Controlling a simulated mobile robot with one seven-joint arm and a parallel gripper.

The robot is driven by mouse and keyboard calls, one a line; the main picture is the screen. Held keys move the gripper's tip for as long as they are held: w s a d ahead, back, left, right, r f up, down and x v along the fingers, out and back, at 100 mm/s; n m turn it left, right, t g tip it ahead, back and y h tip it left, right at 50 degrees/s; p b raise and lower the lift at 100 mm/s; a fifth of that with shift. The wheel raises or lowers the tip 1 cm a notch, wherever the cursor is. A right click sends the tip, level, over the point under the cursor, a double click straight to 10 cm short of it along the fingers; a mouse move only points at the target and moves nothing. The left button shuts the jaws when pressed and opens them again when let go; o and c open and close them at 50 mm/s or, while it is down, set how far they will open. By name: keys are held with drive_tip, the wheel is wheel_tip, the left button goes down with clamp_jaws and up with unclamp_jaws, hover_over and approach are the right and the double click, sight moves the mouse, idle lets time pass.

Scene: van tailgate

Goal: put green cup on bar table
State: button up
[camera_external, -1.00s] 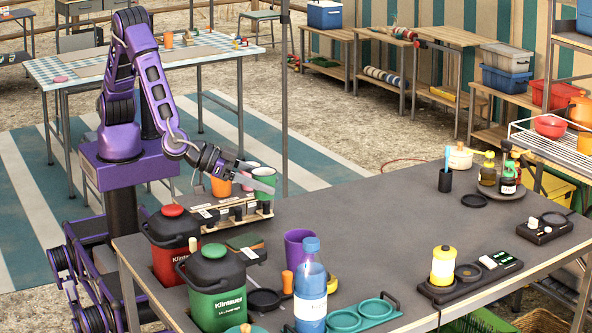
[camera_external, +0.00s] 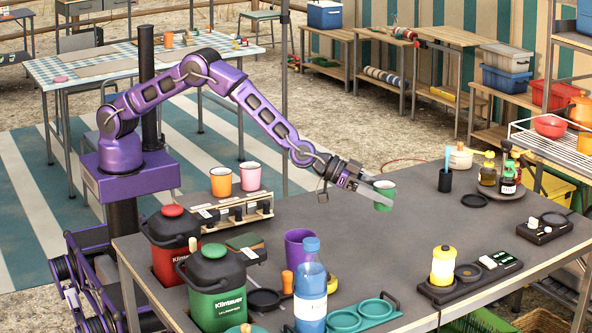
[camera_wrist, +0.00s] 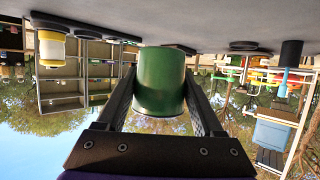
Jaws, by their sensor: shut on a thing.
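The green cup (camera_external: 384,188) is held over the dark grey table (camera_external: 400,235), right of the cup rack. My gripper (camera_external: 376,194) is shut on it, with one finger on each side. In the wrist view the picture is upside down, and the green cup (camera_wrist: 160,82) sits between the fingers of my gripper (camera_wrist: 160,95), near the grey tabletop (camera_wrist: 200,22). I cannot tell whether its base touches the top. The cup looks upright in the external view.
An orange cup (camera_external: 221,182) and a pink cup (camera_external: 250,177) stand on the rack (camera_external: 232,217) at left. Coolers, a purple cup (camera_external: 298,246) and a blue bottle (camera_external: 310,285) stand in front. A black holder (camera_external: 445,182) stands to the right. The middle tabletop is clear.

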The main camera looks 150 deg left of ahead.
sight(382, 235)
drive_tip(key=shift+f+b, duration=0.35)
drive_tip(key=shift+f, duration=3.25)
drive_tip(key=shift+f, duration=0.25)
drive_tip(key=o, duration=1.4)
drive_tip(key=shift+r, duration=0.1)
drive_tip(key=shift+r, duration=0.25)
drive_tip(key=shift+v, duration=3.75)
drive_tip(key=shift+f, duration=0.15)
